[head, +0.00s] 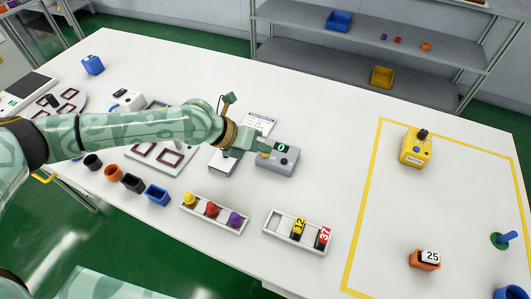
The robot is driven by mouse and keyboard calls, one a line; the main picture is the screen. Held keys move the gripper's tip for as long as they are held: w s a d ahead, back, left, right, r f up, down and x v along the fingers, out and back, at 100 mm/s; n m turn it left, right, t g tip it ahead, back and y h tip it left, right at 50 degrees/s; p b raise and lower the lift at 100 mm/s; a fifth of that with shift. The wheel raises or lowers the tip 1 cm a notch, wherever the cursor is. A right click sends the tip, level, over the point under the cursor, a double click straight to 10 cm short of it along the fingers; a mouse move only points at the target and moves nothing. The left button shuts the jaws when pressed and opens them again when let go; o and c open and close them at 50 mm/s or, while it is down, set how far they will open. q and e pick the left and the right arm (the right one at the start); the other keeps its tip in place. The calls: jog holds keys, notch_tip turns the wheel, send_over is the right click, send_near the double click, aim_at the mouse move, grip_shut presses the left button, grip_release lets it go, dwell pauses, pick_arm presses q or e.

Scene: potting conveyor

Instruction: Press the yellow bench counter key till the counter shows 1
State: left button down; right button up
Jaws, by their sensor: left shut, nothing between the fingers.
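The bench counter is a grey box (278,162) near the middle of the white table in the head view. Its small dark display (282,148) shows a green 0. A small yellow spot, which looks like the yellow key (264,155), shows at the left of its top, partly hidden by my gripper. My left gripper (260,147) is shut and empty, with its tips over the counter's left side, close to the key. I cannot tell whether the tips touch it. My right gripper is not in view.
A tray with yellow, red and purple knobs (213,222) and a tray with number tags (291,241) lie in front. Table right of the counter is clear.

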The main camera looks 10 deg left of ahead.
pick_arm(q)
jog(key=shift+f+b, duration=0.4)
dwell(0.4)
dwell(0.4)
jog(key=shift+r+p, duration=0.45)
jog(key=shift+r, duration=0.4)
jog(key=shift+r+p, duration=1.5)
jog(key=shift+r, duration=1.05)
jog(key=shift+f, duration=0.1)
